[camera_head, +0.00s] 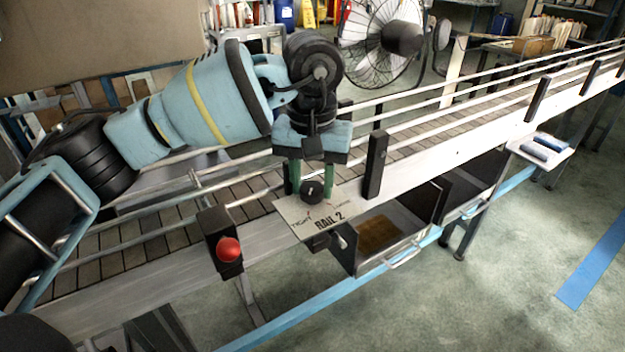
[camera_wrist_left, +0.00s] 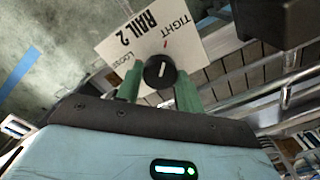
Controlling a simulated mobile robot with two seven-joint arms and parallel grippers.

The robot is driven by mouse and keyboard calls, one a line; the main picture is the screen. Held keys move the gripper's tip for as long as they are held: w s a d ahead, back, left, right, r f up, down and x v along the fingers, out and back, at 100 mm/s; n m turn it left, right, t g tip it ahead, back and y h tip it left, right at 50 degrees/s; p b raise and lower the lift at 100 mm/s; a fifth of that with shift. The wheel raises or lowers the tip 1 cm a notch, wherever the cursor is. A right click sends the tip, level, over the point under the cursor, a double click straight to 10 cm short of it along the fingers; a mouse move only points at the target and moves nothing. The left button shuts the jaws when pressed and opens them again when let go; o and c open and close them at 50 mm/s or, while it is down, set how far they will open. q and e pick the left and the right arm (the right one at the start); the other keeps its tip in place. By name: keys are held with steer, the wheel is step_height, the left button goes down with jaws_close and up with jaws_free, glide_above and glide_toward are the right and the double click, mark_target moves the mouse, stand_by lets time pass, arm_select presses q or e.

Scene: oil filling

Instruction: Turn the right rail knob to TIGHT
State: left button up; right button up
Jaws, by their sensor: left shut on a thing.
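The right rail knob (camera_head: 311,192) is a round black knob on a white plate marked RAIL 2 (camera_head: 345,212), on the near side of the conveyor. My left gripper (camera_head: 312,180) reaches down over it with its green fingers, one on each side, shut on the knob. In the left wrist view the knob (camera_wrist_left: 159,72) shows a white pointer line, roughly toward the red mark at the TIGHT side of the plate (camera_wrist_left: 140,40). LOOSE is printed on the other side. The green fingers (camera_wrist_left: 160,88) flank the knob there too. My right gripper is not in view.
A black box with a red button (camera_head: 229,250) is on the conveyor's near side, left of the plate. A black post (camera_head: 375,165) stands just right of the gripper. Metal guide rails (camera_head: 410,95) run along the belt. An open drawer (camera_head: 400,257) is below.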

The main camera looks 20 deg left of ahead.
mark_target(312, 187)
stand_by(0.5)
arm_select(q)
steer(key=o, duration=1)
steer(key=shift+r, duration=3.95)
